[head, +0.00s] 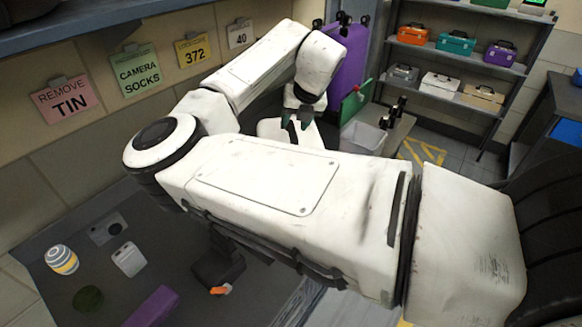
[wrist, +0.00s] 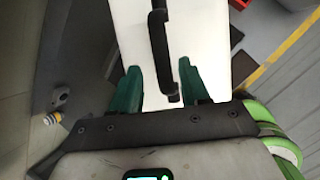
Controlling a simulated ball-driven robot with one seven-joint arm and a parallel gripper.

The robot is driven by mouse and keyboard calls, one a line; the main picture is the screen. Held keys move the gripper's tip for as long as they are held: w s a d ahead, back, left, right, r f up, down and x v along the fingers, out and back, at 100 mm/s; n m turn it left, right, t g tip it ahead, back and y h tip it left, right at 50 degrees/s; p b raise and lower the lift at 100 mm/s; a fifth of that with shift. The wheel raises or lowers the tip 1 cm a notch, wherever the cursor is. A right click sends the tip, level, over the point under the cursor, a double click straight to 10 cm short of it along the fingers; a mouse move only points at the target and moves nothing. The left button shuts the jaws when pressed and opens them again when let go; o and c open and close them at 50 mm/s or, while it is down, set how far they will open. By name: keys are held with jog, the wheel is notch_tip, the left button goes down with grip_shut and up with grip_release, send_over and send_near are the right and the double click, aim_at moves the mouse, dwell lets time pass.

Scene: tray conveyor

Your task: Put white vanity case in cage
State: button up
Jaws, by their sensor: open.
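The white vanity case (wrist: 205,40) fills the upper middle of the wrist view, with its black handle (wrist: 158,45) facing me. My gripper (wrist: 160,68) has two green fingers spread apart, one on each side of the handle, and they are not closed on it. I cannot tell whether they touch the case. In the head view, my gripper (head: 298,121) points down over a white surface (head: 272,127) that appears to be the case, mostly hidden by my arm. I cannot make out a cage in either view.
A shelf rack (head: 465,61) at the back right holds several coloured toolboxes, one of them white (head: 441,84). A striped jar (head: 61,259) and a purple object (head: 152,306) lie on the dark surface at lower left. A white bin (head: 362,138) stands beyond my gripper.

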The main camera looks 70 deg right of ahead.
aim_at(292, 128)
jog(key=shift+d+p+x, duration=0.1)
jog(key=shift+p+x, duration=0.15)
jog(key=shift+x, duration=0.95)
jog(key=shift+d+p+x, duration=0.15)
jog(key=shift+p+x, duration=0.1)
jog(key=shift+x, duration=0.95)
jog(key=shift+c, duration=0.3)
jog(key=shift+r, duration=0.1)
grip_shut()
jog(key=shift+r, duration=0.1)
